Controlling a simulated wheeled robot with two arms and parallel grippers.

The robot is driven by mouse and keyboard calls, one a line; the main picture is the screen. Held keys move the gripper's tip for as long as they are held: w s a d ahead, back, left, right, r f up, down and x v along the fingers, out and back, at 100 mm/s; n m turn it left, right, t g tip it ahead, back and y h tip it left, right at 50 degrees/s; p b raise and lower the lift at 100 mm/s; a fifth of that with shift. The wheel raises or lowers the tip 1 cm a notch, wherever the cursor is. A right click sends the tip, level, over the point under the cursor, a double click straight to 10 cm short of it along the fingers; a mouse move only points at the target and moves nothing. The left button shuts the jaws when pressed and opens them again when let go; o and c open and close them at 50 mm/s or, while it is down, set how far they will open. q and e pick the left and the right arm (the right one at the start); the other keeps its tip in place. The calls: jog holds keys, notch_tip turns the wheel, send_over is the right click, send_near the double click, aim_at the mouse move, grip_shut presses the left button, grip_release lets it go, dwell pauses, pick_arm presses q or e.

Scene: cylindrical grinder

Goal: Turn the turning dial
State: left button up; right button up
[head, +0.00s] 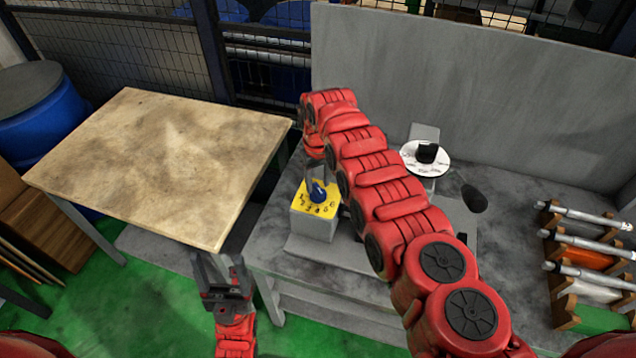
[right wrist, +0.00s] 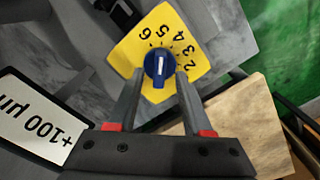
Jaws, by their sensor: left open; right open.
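The turning dial is a blue knob (head: 317,191) with a white mark, on a yellow numbered plate (head: 326,206) atop a grey box. In the right wrist view the knob (right wrist: 158,66) sits on the yellow plate (right wrist: 190,45), with the digits 2 to 6 readable. My right gripper (right wrist: 160,75) is open, with its fingertips on either side of the knob's lower part; I cannot tell whether they touch it. In the head view my right arm reaches over the bench and partly hides the gripper above the dial. My left gripper (head: 222,262) is open and empty, near the wooden table's front corner.
A white round dial plate with a black knob (head: 427,153) stands behind my right arm. A rack with rod-like tools (head: 585,250) is at the right. A wooden table (head: 160,160) is at the left. A white "+100 µm" label (right wrist: 35,120) shows in the wrist view.

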jog(key=shift+f, duration=0.7)
grip_shut()
